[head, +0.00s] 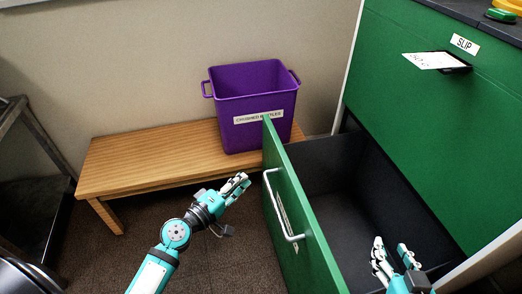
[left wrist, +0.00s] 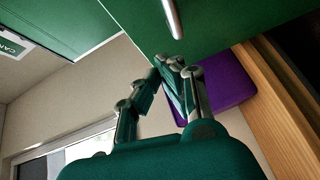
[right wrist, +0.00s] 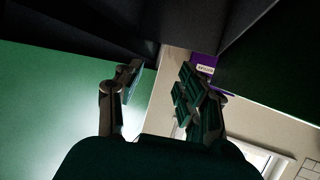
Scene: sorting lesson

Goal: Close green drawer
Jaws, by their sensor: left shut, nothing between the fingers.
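The green drawer (head: 297,215) is pulled out of the green cabinet (head: 412,100), its dark interior (head: 340,185) open and looking empty. Its silver bar handle (head: 273,190) is on the outer front face. My left gripper (head: 240,182) is shut and empty, just left of the drawer front and its handle, apart from them in the head view. The left wrist view shows its fingertips (left wrist: 162,62) close together below the handle (left wrist: 172,18). My right gripper (head: 391,248) is open, over the drawer's near part; its spread fingers (right wrist: 158,80) hold nothing in the right wrist view.
A purple bin (head: 262,85) with a white label stands on a wooden bench (head: 160,155) at the wall, just behind the drawer. A slot with a paper (head: 430,61) is in the cabinet's upper front. A dark metal cart (head: 30,200) stands at the left.

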